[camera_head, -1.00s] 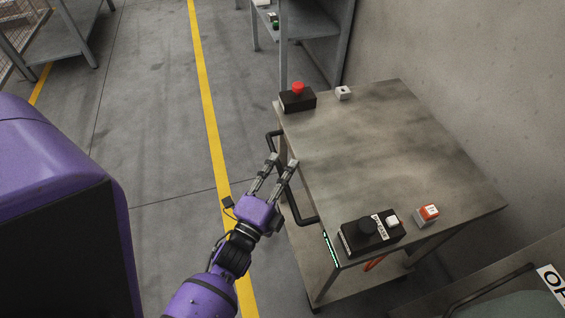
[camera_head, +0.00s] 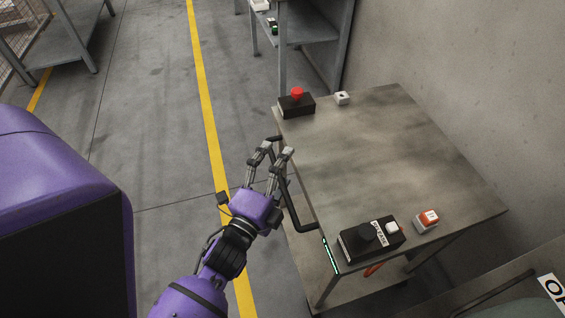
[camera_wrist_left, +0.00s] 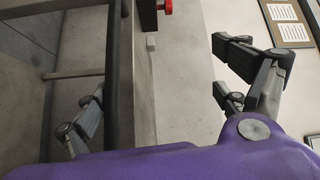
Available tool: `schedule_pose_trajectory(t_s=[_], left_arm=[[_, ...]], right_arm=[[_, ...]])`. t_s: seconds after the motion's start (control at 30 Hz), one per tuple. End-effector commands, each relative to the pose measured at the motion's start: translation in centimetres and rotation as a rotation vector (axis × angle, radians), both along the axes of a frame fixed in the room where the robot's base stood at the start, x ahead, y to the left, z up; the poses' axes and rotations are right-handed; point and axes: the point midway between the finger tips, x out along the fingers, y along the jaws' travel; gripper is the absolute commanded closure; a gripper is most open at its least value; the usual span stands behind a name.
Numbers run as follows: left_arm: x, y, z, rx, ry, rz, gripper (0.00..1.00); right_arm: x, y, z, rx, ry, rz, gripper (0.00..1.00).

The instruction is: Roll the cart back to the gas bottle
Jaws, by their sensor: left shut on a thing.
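The cart (camera_head: 375,150) is a grey metal table with a worn top, standing against the right wall. Its black handle (camera_head: 290,210) runs along its left side. My left gripper (camera_head: 277,151) is at this handle, shut on it with bent fingers. In the left wrist view the dark handle bar (camera_wrist_left: 119,80) runs upright between the fingers (camera_wrist_left: 170,90). I cannot make out a gas bottle. My right gripper is not in view.
A yellow floor line (camera_head: 205,100) runs left of the cart, with open grey floor (camera_head: 150,110) around it. Grey shelving (camera_head: 310,30) stands behind the cart. Another table (camera_head: 70,40) is at the far left. A sign (camera_head: 553,287) shows at the lower right.

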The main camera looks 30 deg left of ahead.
Motion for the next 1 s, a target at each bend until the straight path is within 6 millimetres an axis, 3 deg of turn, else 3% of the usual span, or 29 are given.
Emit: schedule_pose_trajectory(t_s=[0.03,0.63,0.7,0.77,1.0], left_arm=[[-0.1,-0.1,1.7,0.001,-0.039,-0.005,0.31],[-4.4,-0.4,0.9,0.004,-0.035,-0.004,0.41],[-4.9,-0.5,0.8,0.003,-0.035,-0.004,0.48],[-5.3,-0.6,0.7,0.002,-0.034,-0.004,0.68],[-7.2,-0.7,0.0,0.000,-0.021,0.001,0.69]], right_arm=[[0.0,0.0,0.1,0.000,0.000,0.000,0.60],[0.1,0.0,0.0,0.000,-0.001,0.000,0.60],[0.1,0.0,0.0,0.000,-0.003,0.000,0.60],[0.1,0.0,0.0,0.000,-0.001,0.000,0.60],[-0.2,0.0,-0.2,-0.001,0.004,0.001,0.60]])
